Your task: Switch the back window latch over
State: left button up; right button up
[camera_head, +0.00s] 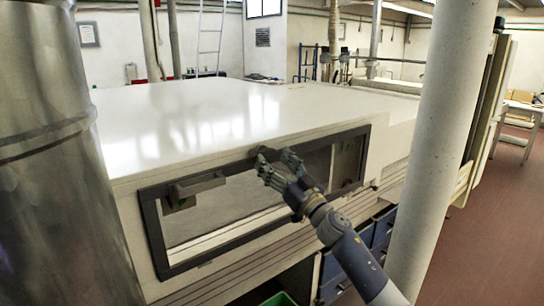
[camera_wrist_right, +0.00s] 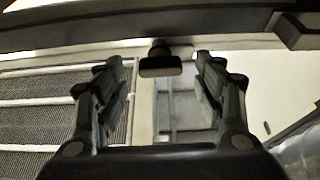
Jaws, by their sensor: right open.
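A long window with a dark frame (camera_head: 155,235) is set in the side of the white tunnel housing. A small dark latch (camera_head: 262,152) sits on the top bar of the frame, partly hidden by my right gripper (camera_head: 272,162). In the right wrist view the latch (camera_wrist_right: 160,62) shows as a stubby block between my open fingertips, with a gap on either side. I cannot tell whether it touches a finger. My left gripper is out of view.
A larger grey block (camera_head: 197,185) is on the frame's upper left; it also shows in the wrist view (camera_wrist_right: 300,30). A metal duct (camera_head: 50,150) stands at the left, and a pale round column (camera_head: 445,140) at the right. Blue drawers (camera_head: 335,265) are below the housing.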

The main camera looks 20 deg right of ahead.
jog(key=shift+x, duration=0.9)
jog(key=shift+c, duration=1.4)
jog(key=c, duration=0.8)
